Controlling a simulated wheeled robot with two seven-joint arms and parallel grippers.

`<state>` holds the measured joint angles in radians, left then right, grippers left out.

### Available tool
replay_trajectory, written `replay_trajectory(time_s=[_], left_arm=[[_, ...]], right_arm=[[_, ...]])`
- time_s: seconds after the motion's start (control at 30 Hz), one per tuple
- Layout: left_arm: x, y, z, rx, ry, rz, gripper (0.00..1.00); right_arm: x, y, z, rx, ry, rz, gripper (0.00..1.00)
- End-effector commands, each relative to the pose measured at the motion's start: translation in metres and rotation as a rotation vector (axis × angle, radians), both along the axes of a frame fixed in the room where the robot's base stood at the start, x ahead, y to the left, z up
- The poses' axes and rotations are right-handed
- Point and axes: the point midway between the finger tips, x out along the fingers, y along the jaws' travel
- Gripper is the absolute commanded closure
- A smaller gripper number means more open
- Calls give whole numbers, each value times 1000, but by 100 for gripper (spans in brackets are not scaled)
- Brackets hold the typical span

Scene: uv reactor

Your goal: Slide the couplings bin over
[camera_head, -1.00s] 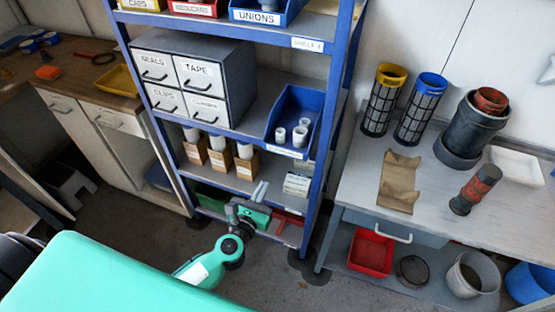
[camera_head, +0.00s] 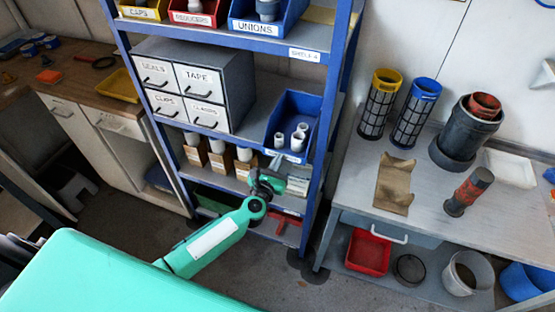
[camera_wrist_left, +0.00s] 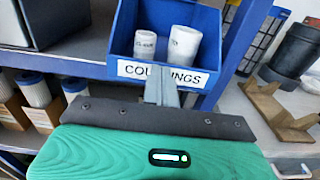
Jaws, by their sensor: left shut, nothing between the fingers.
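The couplings bin (camera_head: 299,105) is a blue open bin at the right end of the shelf, beside the drawer cabinet, with several white pipe couplings inside. In the left wrist view the bin (camera_wrist_left: 122,45) shows its "COUPLINGS" label, with white couplings standing behind the front lip. My left gripper (camera_head: 276,162) is just in front of and below the bin's front. Its fingers (camera_wrist_left: 161,90) are shut and empty, with the tips overlapping the label in the left wrist view. I cannot tell if they touch the bin. My right gripper is not in view.
The grey drawer cabinet (camera_head: 238,80) stands left of the bin, with some shelf between. A blue post (camera_head: 325,130) rises close on the right. Boxed white filters (camera_head: 218,162) stand on the shelf below. A grey table (camera_head: 430,212) with filters is at right.

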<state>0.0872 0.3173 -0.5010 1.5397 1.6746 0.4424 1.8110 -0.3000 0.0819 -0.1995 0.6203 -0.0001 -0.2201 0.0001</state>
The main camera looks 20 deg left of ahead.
Motion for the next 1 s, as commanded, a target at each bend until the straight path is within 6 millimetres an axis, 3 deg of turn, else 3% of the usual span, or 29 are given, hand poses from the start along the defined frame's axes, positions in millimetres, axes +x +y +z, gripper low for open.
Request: replay_trajectory(time_s=[0.43,0.8,1.0], left_arm=[[5,0,0,-1,-1,0,100],[62,-3,-2,-2,-1,1,100],[67,-2,0,0,0,1,100]], right_arm=[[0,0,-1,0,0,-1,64],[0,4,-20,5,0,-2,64],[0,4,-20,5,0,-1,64]])
